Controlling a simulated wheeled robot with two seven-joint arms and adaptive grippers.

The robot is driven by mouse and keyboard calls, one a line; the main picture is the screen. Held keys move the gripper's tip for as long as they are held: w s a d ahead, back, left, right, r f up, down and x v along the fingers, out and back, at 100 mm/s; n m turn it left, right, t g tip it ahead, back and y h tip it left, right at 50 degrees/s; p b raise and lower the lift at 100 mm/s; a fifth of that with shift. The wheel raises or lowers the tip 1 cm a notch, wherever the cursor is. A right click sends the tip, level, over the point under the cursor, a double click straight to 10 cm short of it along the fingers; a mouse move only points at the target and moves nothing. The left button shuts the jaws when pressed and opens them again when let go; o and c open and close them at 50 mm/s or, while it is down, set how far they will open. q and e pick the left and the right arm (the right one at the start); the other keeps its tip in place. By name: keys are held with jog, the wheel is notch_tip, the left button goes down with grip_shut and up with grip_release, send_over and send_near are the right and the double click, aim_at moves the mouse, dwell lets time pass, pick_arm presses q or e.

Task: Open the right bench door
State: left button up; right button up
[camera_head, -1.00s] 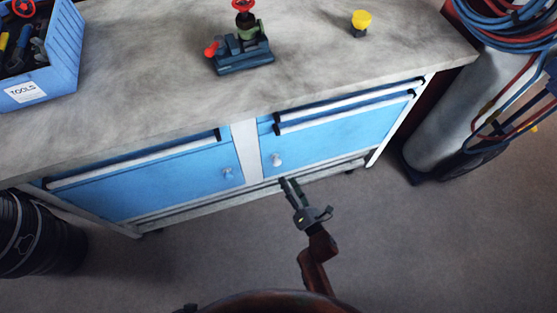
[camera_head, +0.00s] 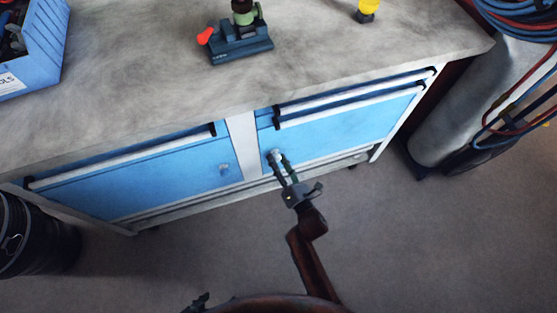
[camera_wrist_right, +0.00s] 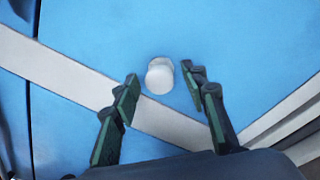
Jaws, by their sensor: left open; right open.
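The right bench door (camera_head: 345,128) is a blue panel under the worktop and looks closed. Its small pale round knob (camera_head: 274,155) is near the door's lower left corner. In the right wrist view the knob (camera_wrist_right: 160,79) stands out from the blue door (camera_wrist_right: 250,45). My right gripper (camera_head: 281,163) is open, its fingertips on either side of the knob, with gaps visible in the right wrist view (camera_wrist_right: 160,92). Whether the tips reach past the knob is unclear.
The left bench door (camera_head: 140,180) is closed, with its own knob (camera_head: 224,169). The worktop (camera_head: 150,90) overhangs both doors. A dark drum (camera_head: 35,240) stands at left, and a grey cylinder with hoses (camera_head: 450,110) at right. The floor before the bench is clear.

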jog(key=shift+c, duration=0.3)
grip_shut()
dwell(0.3)
